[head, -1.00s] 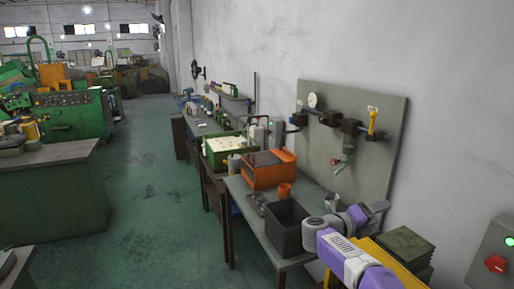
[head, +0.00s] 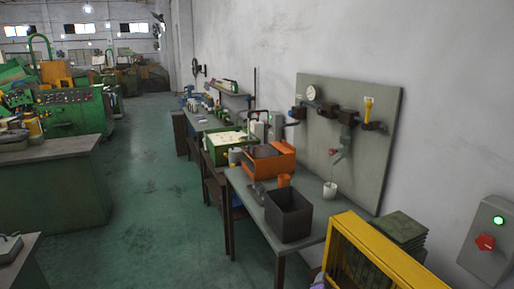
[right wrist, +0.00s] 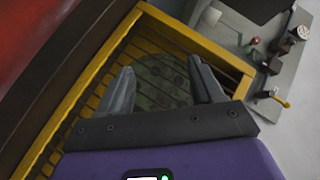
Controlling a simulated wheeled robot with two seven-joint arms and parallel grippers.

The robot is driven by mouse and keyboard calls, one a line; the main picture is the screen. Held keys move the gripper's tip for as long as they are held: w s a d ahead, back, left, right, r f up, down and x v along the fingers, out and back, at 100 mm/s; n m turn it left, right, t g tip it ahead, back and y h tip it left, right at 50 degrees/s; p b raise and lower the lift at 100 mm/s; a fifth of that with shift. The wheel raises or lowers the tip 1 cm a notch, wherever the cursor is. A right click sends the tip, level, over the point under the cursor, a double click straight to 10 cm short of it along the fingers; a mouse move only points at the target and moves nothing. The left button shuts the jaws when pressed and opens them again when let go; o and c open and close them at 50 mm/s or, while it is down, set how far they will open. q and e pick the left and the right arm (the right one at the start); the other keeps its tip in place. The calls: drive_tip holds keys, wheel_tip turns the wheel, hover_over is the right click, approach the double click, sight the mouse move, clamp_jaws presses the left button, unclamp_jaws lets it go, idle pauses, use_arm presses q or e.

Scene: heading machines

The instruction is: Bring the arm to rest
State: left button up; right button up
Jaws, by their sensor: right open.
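My right gripper (right wrist: 160,72) shows in the right wrist view with its two grey fingers spread and nothing between them. It hangs over a yellow slatted frame (right wrist: 228,62), and a dark round patterned surface lies beyond the fingers. In the head view only a small purple piece of my right arm shows at the bottom edge, beside the same yellow frame (head: 339,232). The gripper itself is outside that view. My left gripper is in neither view.
A dark bin (head: 289,217), an orange container (head: 270,163) and a white cup (head: 330,189) stand on the wall bench. The cup is below the valve panel (head: 375,150). Stacked green plates (head: 402,229) and a red-button box (head: 487,242) are at right. The green floor (head: 150,210) is clear.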

drive_tip(key=s+a+f+n+g+y+b, duration=0.1)
drive_tip(key=s+a+f+n+g+y, duration=0.25)
drive_tip(key=s+f, duration=0.6)
drive_tip(key=s+a+f+n+g+y+b, duration=0.1)
drive_tip(key=s+a+f+n+g+y, duration=0.25)
drive_tip(key=s+f, duration=0.55)
drive_tip(key=s+a+f+n+g+y, duration=0.1)
drive_tip(key=s+a+f+n+g, duration=0.1)
drive_tip(key=s, duration=0.7)
drive_tip(key=s+a+f+n+g+y+b, duration=0.1)
drive_tip(key=s+a+f+n+g, duration=0.2)
drive_tip(key=s, duration=0.7)
drive_tip(key=shift+s+a+f+n+y, duration=0.2)
drive_tip(key=shift+a+f+n+y, duration=0.15)
drive_tip(key=shift+a+f, duration=0.4)
